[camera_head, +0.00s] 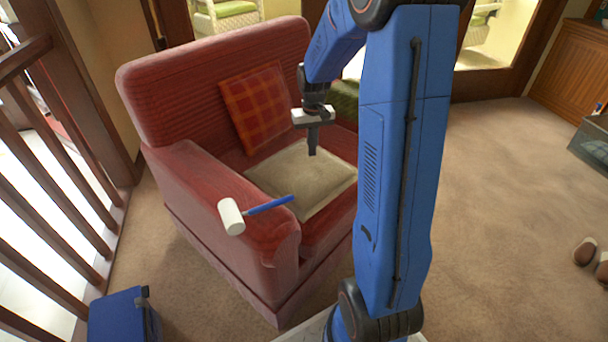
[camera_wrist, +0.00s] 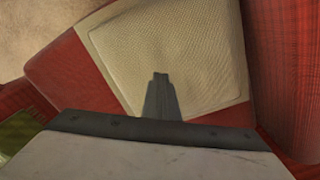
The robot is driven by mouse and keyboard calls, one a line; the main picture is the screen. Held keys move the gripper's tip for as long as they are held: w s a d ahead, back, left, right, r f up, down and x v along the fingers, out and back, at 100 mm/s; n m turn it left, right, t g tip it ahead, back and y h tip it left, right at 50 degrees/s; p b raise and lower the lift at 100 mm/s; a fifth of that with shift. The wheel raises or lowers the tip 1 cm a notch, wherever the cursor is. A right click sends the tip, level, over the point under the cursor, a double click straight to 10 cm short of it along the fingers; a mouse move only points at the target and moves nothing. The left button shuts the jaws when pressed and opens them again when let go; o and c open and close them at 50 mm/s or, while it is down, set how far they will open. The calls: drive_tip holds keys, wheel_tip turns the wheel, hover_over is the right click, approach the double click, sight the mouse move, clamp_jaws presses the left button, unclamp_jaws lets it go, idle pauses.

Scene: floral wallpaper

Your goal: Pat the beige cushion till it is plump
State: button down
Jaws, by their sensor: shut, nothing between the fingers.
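The beige cushion (camera_head: 302,174) lies flat on the seat of the red armchair (camera_head: 175,88). In the wrist view the cushion (camera_wrist: 120,48) fills the upper middle, with a woven surface and a piped edge. My gripper (camera_head: 312,152) points down over the back part of the cushion, its fingers together and empty. In the wrist view the shut fingertips (camera_wrist: 160,76) show in front of the cushion. I cannot tell whether the tips touch the cushion or hang just above it.
A red plaid cushion (camera_head: 257,108) leans on the chair back. A white-headed mallet with a blue handle (camera_head: 231,216) lies on the near armrest. A blue case (camera_head: 118,314) stands on the floor by the railing (camera_head: 58,200). Brown shoes (camera_head: 585,252) lie at right. Carpet (camera_head: 500,200) between is clear.

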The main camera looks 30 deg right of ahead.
sight(312, 163)
drive_tip(key=shift+f, duration=0.1)
drive_tip(key=shift+f, duration=1.65)
drive_tip(key=shift+r, duration=0.1)
drive_tip(key=shift+r, duration=1.7)
drive_tip(key=shift+f, duration=1.8)
drive_tip(key=shift+r, duration=0.15)
drive_tip(key=shift+r, duration=1.65)
